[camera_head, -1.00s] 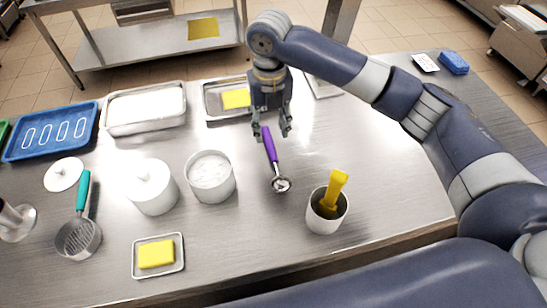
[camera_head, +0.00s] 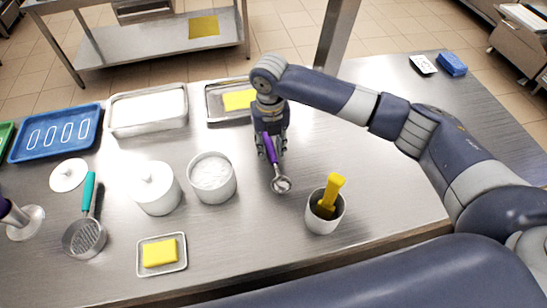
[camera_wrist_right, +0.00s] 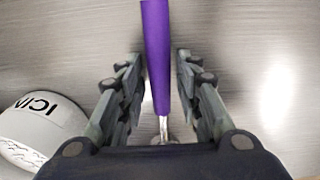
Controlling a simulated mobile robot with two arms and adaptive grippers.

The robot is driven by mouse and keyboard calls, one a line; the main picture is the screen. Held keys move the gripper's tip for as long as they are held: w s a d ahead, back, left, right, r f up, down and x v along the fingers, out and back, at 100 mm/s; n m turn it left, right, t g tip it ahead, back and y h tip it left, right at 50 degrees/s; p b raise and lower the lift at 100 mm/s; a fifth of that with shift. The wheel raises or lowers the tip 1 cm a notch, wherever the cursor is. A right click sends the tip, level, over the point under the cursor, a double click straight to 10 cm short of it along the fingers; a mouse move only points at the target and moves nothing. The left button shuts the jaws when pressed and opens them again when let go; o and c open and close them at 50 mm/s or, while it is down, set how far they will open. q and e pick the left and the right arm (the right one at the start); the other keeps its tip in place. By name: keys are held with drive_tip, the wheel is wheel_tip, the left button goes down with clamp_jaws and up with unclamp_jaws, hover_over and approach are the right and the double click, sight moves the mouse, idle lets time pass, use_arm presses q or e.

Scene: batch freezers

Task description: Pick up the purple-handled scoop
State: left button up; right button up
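The purple-handled scoop (camera_head: 270,150) lies on the steel table right of the white open tub, its round metal bowl toward the near side. My right gripper (camera_head: 271,147) is over the handle, pointing down. In the right wrist view the purple handle (camera_wrist_right: 156,60) runs between the two fingers of my gripper (camera_wrist_right: 160,75). The fingers are apart, with a gap on each side of the handle. Part of the scoop's metal end is hidden by the gripper body there. My left gripper is not in view.
A white open tub (camera_head: 211,178) stands left of the scoop, and a cup (camera_head: 325,216) with a yellow-handled tool stands to its right. A tray with a yellow sponge (camera_head: 240,99) lies behind. A teal-handled scoop (camera_head: 87,225) is at far left. Table right of the cup is clear.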

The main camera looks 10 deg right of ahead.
clamp_jaws()
drive_tip(key=shift+r, duration=0.1)
